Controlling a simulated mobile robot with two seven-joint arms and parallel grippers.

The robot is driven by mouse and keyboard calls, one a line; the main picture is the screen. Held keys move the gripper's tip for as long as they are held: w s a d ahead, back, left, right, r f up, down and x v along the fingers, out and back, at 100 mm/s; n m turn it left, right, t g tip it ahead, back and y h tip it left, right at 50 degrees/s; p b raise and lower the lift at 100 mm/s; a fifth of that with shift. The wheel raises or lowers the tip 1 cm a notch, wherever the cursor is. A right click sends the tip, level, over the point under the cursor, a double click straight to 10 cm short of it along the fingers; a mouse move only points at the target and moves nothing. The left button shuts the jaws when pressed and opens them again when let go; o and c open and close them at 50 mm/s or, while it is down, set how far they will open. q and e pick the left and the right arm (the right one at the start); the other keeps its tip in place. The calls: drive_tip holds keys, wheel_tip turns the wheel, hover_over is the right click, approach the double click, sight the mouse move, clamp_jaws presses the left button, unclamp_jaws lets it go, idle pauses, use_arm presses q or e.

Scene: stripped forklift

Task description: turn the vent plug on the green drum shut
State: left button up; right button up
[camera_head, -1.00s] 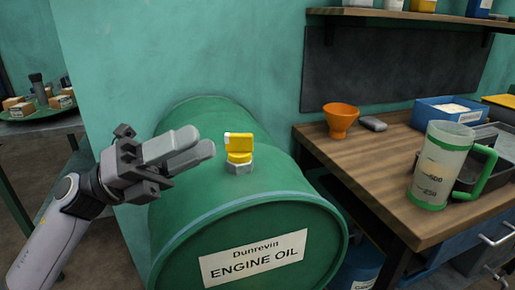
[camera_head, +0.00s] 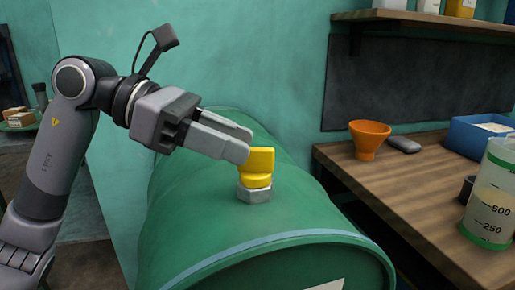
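The green drum (camera_head: 190,215) lies on its side against the teal wall, its end toward me at the bottom. On its top is the vent plug (camera_head: 261,161), a yellow tab on a round yellow collar, seated above a grey hex fitting (camera_head: 253,194). The tab's flat face is turned mostly toward me. My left gripper (camera_head: 246,145) comes in from the left, with its two grey fingers a little apart and pointing at the tab. The fingertips overlap the tab's left edge in the picture; I cannot tell whether they touch it. My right gripper is not in view.
A wooden workbench (camera_head: 440,212) stands to the right, with an orange funnel (camera_head: 369,138), a grey object, a blue bin (camera_head: 478,137) and a measuring jug (camera_head: 492,200). A shelf is above. The space over the drum right of the plug is clear.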

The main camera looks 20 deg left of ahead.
sight(255, 148)
use_arm(q)
drive_tip(key=shift+x, duration=1.9)
clamp_jaws()
